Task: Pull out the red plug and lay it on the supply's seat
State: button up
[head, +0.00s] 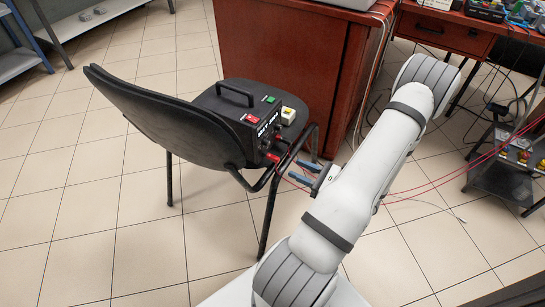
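The supply (262,128) is a black box with a carrying handle, standing on the seat (212,98) of a black chair. A red plug (271,157) shows low on the supply's right-hand face, partly behind the chair's arm frame. My gripper (293,168) is just right of the plug, pointing left at that face. Its two blue-grey fingers are apart, with no thing clearly seen between them. Thin red leads (418,192) run from near the gripper to the right. Where the plug meets its socket is too small and covered to tell.
The chair's arm frame (288,160) passes close to my fingertips. A red-brown desk (280,50) stands behind. The tiled floor at left (95,185) is clear.

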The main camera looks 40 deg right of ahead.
aim_at(279, 160)
jog(key=shift+x, duration=4.25)
grip_shut()
jog(key=shift+v, duration=3)
